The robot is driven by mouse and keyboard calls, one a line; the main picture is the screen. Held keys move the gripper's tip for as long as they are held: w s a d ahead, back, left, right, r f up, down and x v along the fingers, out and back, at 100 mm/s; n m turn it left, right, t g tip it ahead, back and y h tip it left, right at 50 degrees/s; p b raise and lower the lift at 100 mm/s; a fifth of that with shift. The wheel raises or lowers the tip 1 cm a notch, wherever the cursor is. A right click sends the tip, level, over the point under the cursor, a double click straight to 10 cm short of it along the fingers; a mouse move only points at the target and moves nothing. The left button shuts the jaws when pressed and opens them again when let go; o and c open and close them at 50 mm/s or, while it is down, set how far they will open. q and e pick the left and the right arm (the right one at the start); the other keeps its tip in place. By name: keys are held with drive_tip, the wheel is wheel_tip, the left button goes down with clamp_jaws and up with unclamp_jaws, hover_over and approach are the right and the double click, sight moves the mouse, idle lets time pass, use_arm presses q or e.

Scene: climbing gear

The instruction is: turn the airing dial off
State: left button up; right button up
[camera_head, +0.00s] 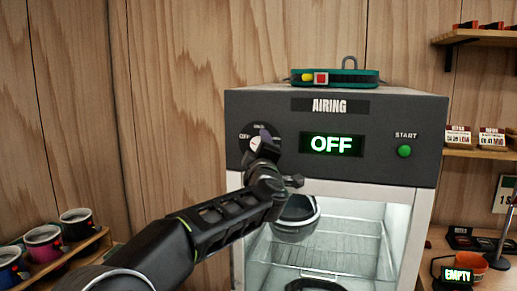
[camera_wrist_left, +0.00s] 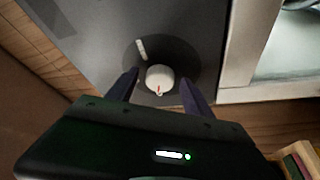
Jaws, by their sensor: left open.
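The airing dial (camera_head: 255,143) is a round pale knob on a dark disc at the left of the cabinet's grey front panel (camera_head: 380,110). It also shows in the left wrist view (camera_wrist_left: 160,77), with a red mark on the knob and a pale mark on the disc. A display (camera_head: 332,145) on the panel reads OFF in green. My left gripper (camera_head: 264,142) is at the dial, partly covering it. In the left wrist view my left gripper (camera_wrist_left: 159,80) is open, with one finger on each side of the knob. I cannot tell whether the fingers touch it. My right gripper is out of view.
A green START button (camera_head: 404,151) is at the panel's right. Below is a lit, glass-fronted chamber with a wire rack (camera_head: 320,255) and a helmet-like item (camera_head: 296,218). A strap-like item (camera_head: 334,77) lies on top. Mugs (camera_head: 43,243) stand on a left rack.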

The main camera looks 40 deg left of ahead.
use_arm(q)
drive_tip(key=b+v, duration=0.2)
drive_tip(key=v, duration=0.6)
drive_tip(key=shift+w, duration=0.1)
idle(0.4)
